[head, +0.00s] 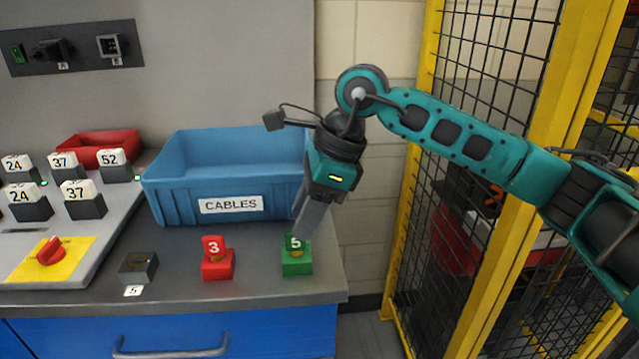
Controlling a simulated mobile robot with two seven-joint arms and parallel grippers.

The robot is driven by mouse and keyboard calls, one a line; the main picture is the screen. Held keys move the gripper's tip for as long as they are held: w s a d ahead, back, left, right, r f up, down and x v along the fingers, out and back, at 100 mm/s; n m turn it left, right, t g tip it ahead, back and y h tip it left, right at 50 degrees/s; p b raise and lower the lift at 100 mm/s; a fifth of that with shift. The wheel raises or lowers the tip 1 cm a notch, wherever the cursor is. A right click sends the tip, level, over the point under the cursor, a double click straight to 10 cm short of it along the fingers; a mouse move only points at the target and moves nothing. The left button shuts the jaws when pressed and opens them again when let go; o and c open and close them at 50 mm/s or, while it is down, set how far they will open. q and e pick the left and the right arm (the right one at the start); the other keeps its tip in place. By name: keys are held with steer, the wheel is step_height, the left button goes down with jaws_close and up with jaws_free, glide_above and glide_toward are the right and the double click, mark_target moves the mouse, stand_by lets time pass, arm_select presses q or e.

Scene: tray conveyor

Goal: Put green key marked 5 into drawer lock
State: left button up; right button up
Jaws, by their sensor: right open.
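The green key marked 5 (294,243) stands upright in a green block (297,266) near the right front corner of the counter. My right gripper (304,232) points down at the key from above, its fingertips at or just above the key's head. The gripper is open, and its fingers hide part of the key. I cannot tell whether they touch it. A dark lock block (138,266) sits on the counter to the left, with a small white tag reading 5 in front of it. My left gripper is not in view.
A red key marked 3 (214,247) stands in a red block between the lock and the green key. A blue CABLES bin (176,205) stands behind. A blue drawer (230,335) with a handle is below. A yellow mesh fence (408,170) stands at right.

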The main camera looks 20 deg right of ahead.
steer(key=shift+x, duration=2.2)
jaws_close()
steer(key=shift+r, duration=0.2)
steer(key=shift+r+p, duration=0.45)
steer(key=shift+r, duration=0.3)
steer(key=shift+r+p, duration=0.5)
steer(key=shift+r, duration=0.4)
